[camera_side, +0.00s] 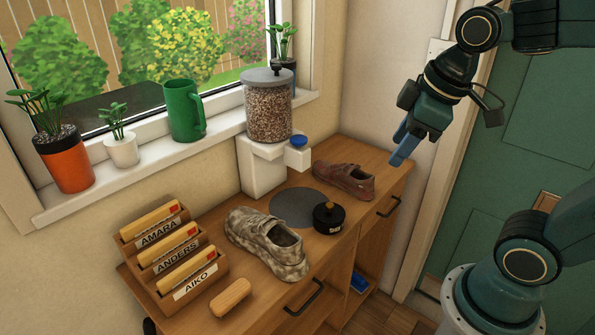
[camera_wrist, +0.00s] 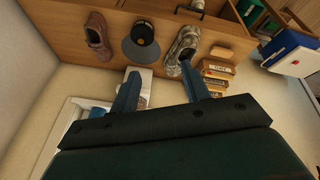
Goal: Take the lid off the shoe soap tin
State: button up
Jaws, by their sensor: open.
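The tin also shows near the top of the wrist view (camera_wrist: 142,32). My gripper (camera_side: 398,152) is open and empty, with blue fingers. It hangs in the air above and to the right of the tin, well apart from it. In the wrist view the spread fingers (camera_wrist: 160,72) have nothing between them.
A grey mottled shoe (camera_side: 268,243) stands left of the tin, and a reddish-brown shoe (camera_side: 343,181) behind it. A brush (camera_side: 231,297) and a named brush rack (camera_side: 172,250) are at left. A jar dispenser (camera_side: 268,110) stands behind. Air around my gripper is clear.

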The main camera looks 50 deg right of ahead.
jog(key=w+d+f+n+g, duration=0.2)
jog(key=w+d+f+n, duration=0.1)
jog(key=w+f+n, duration=0.3)
jog(key=w+d+f+n+g, duration=0.2)
jog(key=w+f+n, duration=0.4)
jog(key=w+n, duration=0.3)
jog(key=shift+w+d+f+n, duration=0.2)
jog(key=shift+w+d+n, duration=0.2)
jog(key=shift+w+d, duration=0.6)
jog(key=shift+w+a, duration=0.15)
jog(key=shift+a, duration=0.05)
send_over(330, 204)
jog(key=shift+d+f, duration=0.1)
jog(key=shift+f, duration=4.2)
jog(key=shift+f, duration=0.1)
jog(key=shift+f, duration=2.5)
